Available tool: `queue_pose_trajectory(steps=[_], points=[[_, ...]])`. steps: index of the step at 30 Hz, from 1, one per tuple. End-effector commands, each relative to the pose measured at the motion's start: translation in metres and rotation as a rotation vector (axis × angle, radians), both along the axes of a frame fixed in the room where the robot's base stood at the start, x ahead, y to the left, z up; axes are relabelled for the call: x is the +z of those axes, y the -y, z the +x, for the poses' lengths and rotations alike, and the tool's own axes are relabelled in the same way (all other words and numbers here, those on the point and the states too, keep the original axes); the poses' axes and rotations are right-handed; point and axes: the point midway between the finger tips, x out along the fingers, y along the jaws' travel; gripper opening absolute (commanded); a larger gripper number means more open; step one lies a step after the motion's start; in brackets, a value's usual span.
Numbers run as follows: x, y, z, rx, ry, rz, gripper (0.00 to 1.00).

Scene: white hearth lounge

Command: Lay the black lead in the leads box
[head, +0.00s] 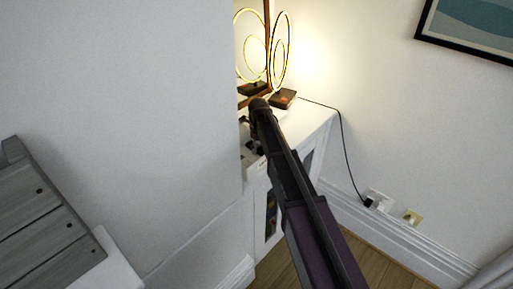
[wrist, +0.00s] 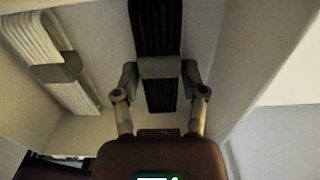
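In the wrist view a black lead (wrist: 154,28), bundled with a grey band (wrist: 160,67), is between the fingertips of my gripper (wrist: 160,75). The fingertips press against both sides of the band. A pale bundled lead (wrist: 52,45) with a darker band lies to the left, in a light-walled space that looks like the leads box (wrist: 205,45). I cannot tell whether the black lead touches the floor below it. In the head view my gripper (head: 252,147) is low over the white cabinet top, partly hidden by the wall corner and my arm.
A lit ring lamp (head: 283,98) stands on the white cabinet (head: 318,118) behind my gripper. Its cable runs to a wall socket (head: 378,198). A white wall (head: 130,90) is close on the left. A grey slatted piece (head: 40,215) is at lower left.

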Motion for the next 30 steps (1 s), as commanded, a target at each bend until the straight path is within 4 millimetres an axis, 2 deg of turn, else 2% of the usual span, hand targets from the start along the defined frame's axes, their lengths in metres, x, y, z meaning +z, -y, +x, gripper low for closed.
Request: queue_pose_trajectory(steps=[17, 30], points=[[0.003, -0.001, 0.000, 0.001, 0.000, 0.000, 0.80], [0.029, -0.001, 0.000, 0.001, 0.000, 0.000, 0.80]])
